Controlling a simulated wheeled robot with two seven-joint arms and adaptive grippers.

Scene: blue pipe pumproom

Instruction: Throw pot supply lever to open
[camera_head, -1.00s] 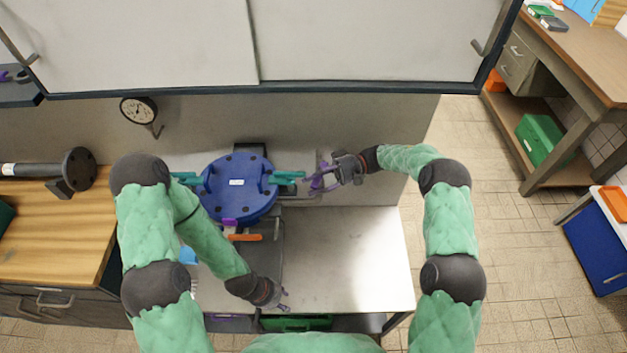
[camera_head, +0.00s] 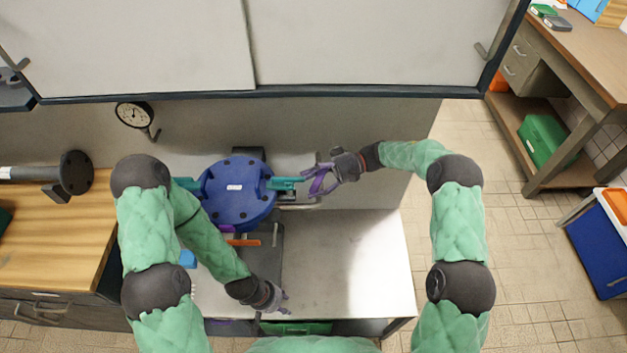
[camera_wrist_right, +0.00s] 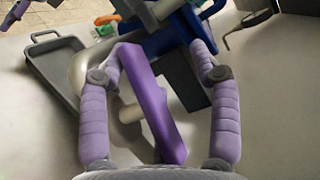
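A flat purple lever (camera_wrist_right: 155,105) lies between the fingers of my right gripper (camera_wrist_right: 160,75) in the right wrist view. The two lavender fingers stand apart on either side of it. Gaps show between the lever and the fingers. In the head view my right gripper (camera_head: 322,178) is at the right side of the round blue pot lid (camera_head: 236,188), beside a teal clamp (camera_head: 285,183). My left gripper (camera_head: 278,298) is low over the front of the white bench, away from the pot; its fingers are too small to read.
A grey tray (camera_wrist_right: 60,75) and a rounded metal pipe (camera_wrist_right: 90,70) lie close to my right gripper. An orange-handled bar (camera_head: 243,242) is in front of the pot. The bench's right half (camera_head: 345,250) is clear.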

